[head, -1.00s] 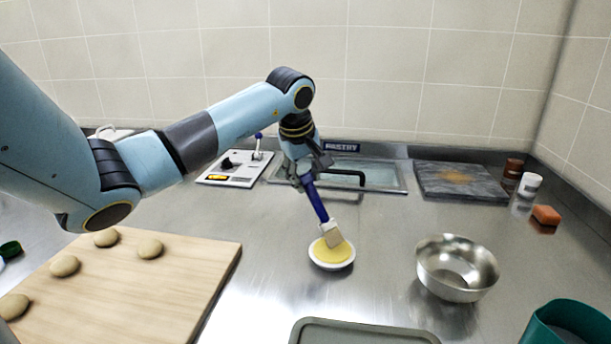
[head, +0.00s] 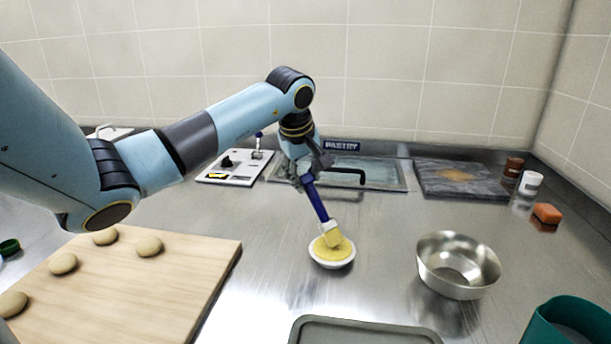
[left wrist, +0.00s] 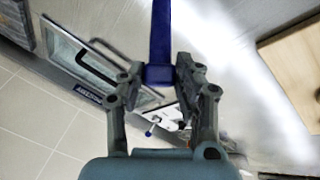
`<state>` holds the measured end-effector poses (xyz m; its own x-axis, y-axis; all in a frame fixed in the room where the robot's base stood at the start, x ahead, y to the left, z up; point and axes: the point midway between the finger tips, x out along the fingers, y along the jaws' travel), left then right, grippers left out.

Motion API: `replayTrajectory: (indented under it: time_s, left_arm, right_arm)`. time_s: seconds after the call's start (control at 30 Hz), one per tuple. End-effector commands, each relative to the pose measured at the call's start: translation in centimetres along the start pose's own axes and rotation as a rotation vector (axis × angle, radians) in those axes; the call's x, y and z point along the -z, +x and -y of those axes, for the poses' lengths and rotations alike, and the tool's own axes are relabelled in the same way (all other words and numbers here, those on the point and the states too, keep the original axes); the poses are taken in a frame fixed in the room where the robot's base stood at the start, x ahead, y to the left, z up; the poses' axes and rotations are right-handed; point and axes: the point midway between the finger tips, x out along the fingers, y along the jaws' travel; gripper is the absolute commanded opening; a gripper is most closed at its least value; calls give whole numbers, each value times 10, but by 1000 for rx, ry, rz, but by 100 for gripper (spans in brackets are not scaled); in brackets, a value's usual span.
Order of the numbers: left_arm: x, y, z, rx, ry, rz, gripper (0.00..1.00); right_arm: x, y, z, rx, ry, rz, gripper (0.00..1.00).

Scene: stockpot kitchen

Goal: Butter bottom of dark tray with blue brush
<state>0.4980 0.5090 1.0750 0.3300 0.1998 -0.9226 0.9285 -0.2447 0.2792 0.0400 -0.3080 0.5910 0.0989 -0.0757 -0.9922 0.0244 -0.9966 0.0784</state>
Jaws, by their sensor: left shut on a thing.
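My left gripper (head: 304,175) is shut on the handle of the blue brush (head: 316,202), which is tilted with its bristles down. The bristles rest in yellow butter (head: 325,254) in a small white bowl (head: 332,265) and look yellow. In the left wrist view the blue handle (left wrist: 160,40) stands between the two fingers (left wrist: 160,76). The dark tray (head: 362,325) is at the bottom edge of the head view, where only its far part shows. My right gripper does not show.
A wooden board (head: 170,285) with several dough balls (head: 150,246) lies at left. A steel bowl (head: 458,265) stands right of the butter bowl, and a teal container (head: 572,325) is at lower right.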

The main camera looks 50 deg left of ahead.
Motion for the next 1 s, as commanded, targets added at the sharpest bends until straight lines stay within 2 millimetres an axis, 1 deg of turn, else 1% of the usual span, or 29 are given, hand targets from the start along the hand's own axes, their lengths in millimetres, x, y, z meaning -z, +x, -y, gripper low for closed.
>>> replayTrajectory:
  time_s: [0.47, 1.0]
  left_arm:
    - [0, 1, 1, 1, 0, 1, 0]
    - [-1, 2, 1, 3, 0, 2, 0]
  right_arm:
    - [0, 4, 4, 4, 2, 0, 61]
    - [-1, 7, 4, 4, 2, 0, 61]
